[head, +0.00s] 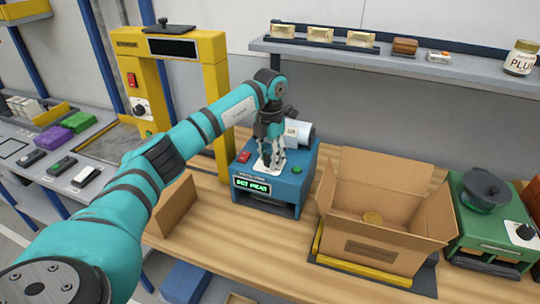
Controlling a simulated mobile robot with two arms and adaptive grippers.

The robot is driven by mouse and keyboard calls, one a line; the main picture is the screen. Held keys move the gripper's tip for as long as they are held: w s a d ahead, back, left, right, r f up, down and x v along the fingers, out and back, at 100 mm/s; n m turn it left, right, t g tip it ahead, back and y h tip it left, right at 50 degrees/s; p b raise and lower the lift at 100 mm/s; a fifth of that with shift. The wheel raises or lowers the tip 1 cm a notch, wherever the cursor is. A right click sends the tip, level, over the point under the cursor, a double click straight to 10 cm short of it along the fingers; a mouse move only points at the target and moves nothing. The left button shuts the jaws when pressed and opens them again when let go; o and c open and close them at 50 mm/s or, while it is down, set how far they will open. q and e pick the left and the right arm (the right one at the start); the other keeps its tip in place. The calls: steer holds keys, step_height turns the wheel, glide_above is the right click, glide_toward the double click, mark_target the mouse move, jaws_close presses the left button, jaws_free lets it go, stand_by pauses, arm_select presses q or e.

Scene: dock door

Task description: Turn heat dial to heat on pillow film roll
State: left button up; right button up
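The blue pillow film machine (310,178) stands on the wooden bench. Its green display (252,185) reads "SET HEAT". A white film roll (298,131) sits at its back, partly behind my gripper. A red switch (244,157) is on the left of its top and a green button (297,170) on the right. My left gripper (271,166) points down at the machine's top, between switch and button. Its fingertips are at a pale patch there. The heat dial is not clearly visible; the fingers cover that spot. Whether they grip anything is unclear. My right gripper is out of view.
An open cardboard box (384,205) with a round tan item inside stands right of the machine. A green device with a dark pot (486,190) is farther right. A yellow frame (218,110) rises behind my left arm. A shelf (400,63) hangs above the bench.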

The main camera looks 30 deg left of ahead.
arm_select(q)
steer(key=c, duration=0.5)
steer(key=m, duration=0.5)
steer(key=shift+m+b, duration=0.35)
steer(key=shift+m, duration=0.05)
steer(key=m, duration=0.6)
steer(key=shift+w, duration=0.1)
stand_by(0.3)
steer(key=o, duration=1.1)
steer(key=shift+o, duration=0.2)
step_height(320, 180, up, 12)
